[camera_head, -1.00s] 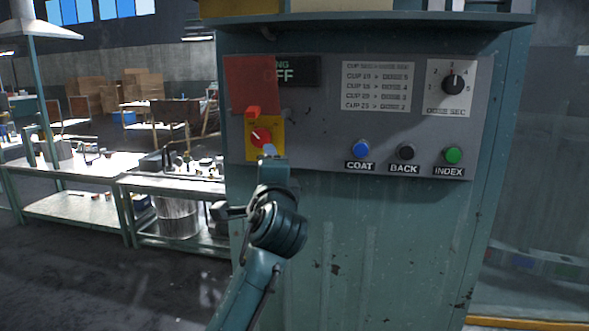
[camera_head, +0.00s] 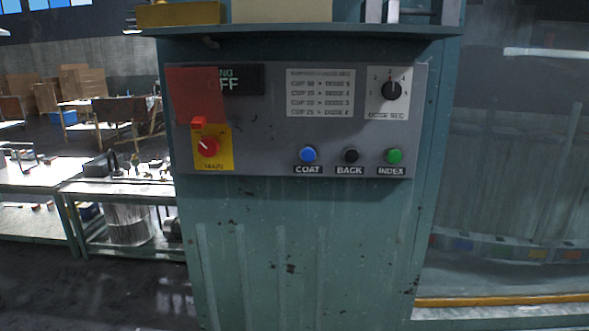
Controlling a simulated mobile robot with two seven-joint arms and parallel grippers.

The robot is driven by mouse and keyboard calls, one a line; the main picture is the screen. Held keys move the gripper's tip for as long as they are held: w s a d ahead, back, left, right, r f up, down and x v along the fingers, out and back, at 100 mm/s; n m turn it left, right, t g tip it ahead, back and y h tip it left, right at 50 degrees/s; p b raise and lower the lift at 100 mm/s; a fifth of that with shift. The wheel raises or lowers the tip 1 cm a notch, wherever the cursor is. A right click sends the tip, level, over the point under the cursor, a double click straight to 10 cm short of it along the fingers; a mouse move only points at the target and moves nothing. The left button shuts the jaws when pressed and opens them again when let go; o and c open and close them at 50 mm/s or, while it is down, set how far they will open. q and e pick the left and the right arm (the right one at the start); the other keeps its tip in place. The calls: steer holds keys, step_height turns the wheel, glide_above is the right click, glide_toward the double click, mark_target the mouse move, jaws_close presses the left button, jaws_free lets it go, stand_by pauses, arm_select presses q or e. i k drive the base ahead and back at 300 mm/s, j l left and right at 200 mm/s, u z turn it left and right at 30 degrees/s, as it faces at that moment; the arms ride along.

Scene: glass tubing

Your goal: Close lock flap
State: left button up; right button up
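The lock flap (camera_head: 194,95) is a flat red panel on the left of the grey control panel. It stands raised above the red rotary switch (camera_head: 207,147) and overlaps the left part of the dark display (camera_head: 240,79). A small red piece (camera_head: 198,122) sits at the flap's lower edge. The switch is on a yellow plate (camera_head: 213,162) and is uncovered. Neither of my grippers is in view.
The grey panel (camera_head: 255,160) also carries a dose dial (camera_head: 391,90), a blue COAT button (camera_head: 308,155), a black BACK button (camera_head: 351,155) and a green INDEX button (camera_head: 393,155). A ledge (camera_head: 300,31) juts out above. Workbenches (camera_head: 115,187) stand at left.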

mark_target(196, 94)
steer(key=u, duration=1.05)
steer(key=i+j+u, duration=0.2)
steer(key=u, duration=0.15)
steer(key=i+j+u, duration=0.15)
steer(key=i+u, duration=0.45)
steer(key=u, duration=0.15)
steer(key=i+z, duration=0.45)
steer(key=i, duration=0.3)
steer(key=i+j+z, duration=0.2)
steer(key=i+z, duration=0.2)
steer(key=i, duration=0.3)
steer(key=i+z, duration=0.45)
steer(key=i, duration=0.3)
steer(key=i+j+z, duration=0.15)
steer(key=i+z, duration=0.25)
steer(key=i, duration=0.35)
steer(key=i+z, duration=0.1)
steer(key=z, duration=0.3)
steer(key=i+z, duration=0.1)
steer(key=z, duration=0.3)
steer(key=i+j+z, duration=0.1)
steer(key=z, duration=0.3)
steer(key=i+j+z, duration=0.1)
steer(key=z, duration=2.7)
